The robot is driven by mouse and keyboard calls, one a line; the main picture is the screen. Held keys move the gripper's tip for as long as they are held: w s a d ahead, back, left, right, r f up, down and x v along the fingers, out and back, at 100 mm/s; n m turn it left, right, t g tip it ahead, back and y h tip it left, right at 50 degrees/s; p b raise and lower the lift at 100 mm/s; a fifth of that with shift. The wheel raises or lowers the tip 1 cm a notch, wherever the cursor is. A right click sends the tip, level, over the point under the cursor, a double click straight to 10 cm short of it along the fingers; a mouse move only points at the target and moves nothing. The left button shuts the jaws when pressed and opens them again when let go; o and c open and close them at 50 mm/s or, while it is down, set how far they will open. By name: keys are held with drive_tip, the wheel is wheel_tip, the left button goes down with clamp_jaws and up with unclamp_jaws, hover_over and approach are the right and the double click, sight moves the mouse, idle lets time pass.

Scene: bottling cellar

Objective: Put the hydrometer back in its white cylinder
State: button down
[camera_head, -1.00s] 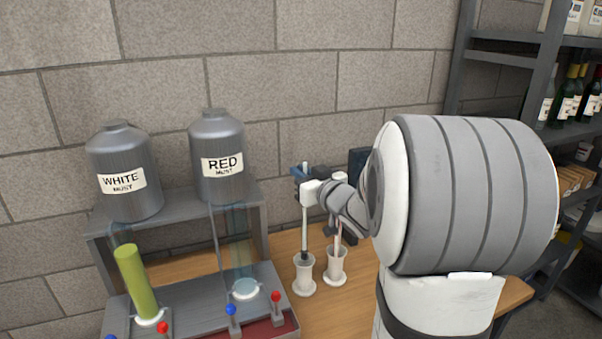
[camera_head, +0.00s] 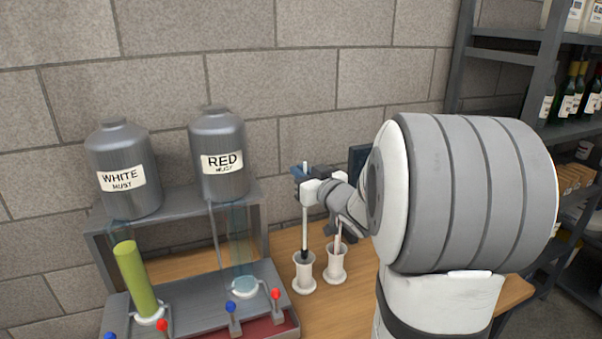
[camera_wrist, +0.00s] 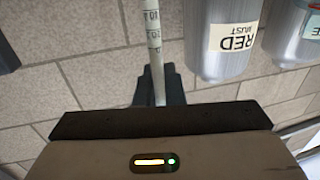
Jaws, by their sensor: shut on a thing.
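The hydrometer (camera_head: 304,225) is a thin white rod with a dark lower end, held upright. My gripper (camera_head: 303,180) is shut on its upper part; in the wrist view the marked stem (camera_wrist: 153,40) runs between my dark fingers (camera_wrist: 159,86). The left white cylinder (camera_head: 304,278) stands on the wooden table directly below. The hydrometer's dark end is at this cylinder's mouth; I cannot tell how far inside it is. A second white cylinder (camera_head: 335,268) stands just right, with a similar pale rod (camera_head: 338,236) rising from it, partly hidden by my arm.
A grey rack with the WHITE must tank (camera_head: 124,170) and RED must tank (camera_head: 219,155) stands left. It has a green-filled tube (camera_head: 136,280), blue knobs (camera_head: 230,307) and red knobs (camera_head: 276,294). A bottle shelf (camera_head: 545,75) is at right. A stone wall is behind.

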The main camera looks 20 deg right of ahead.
drive_tip(key=shift+f, duration=0.15)
drive_tip(key=shift+f+b, duration=1.3)
drive_tip(key=shift+f, duration=0.2)
wheel_tip(320, 180, down, 5)
drive_tip(key=b, duration=0.4)
idle(0.8)
drive_tip(key=c, duration=1.5)
unclamp_jaws()
drive_tip(key=shift+o, duration=0.2)
